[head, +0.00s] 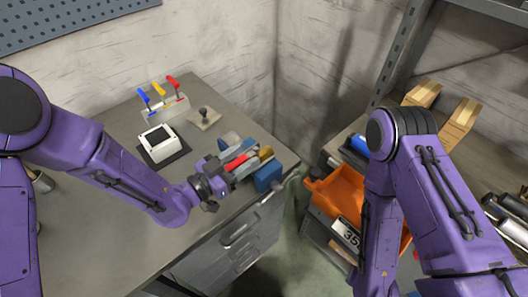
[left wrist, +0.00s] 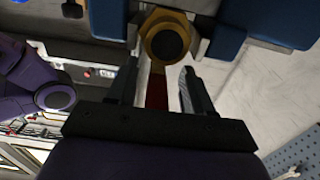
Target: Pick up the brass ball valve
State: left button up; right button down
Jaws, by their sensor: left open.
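The brass ball valve (head: 265,153) sits in a blue bench vise (head: 268,178) at the table's right corner. Its red lever (head: 236,162) points toward my left gripper (head: 228,179). In the left wrist view the valve's brass hex end (left wrist: 166,38) shows between the blue vise parts (left wrist: 216,22). The two fingers of my left gripper (left wrist: 158,76) are apart, with the red lever in the gap between them. I cannot tell whether a finger touches it. My right gripper is outside the frames; only my right arm shows.
An orange bin (head: 340,190) is on the shelving at right. The table's left front is mostly clear.

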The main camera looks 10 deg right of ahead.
pick_arm(q)
jog(key=shift+w+d, duration=0.15)
jog(key=shift+s, duration=0.25)
jog(key=shift+c, duration=0.9)
jog(key=shift+r, duration=0.1)
grip_shut()
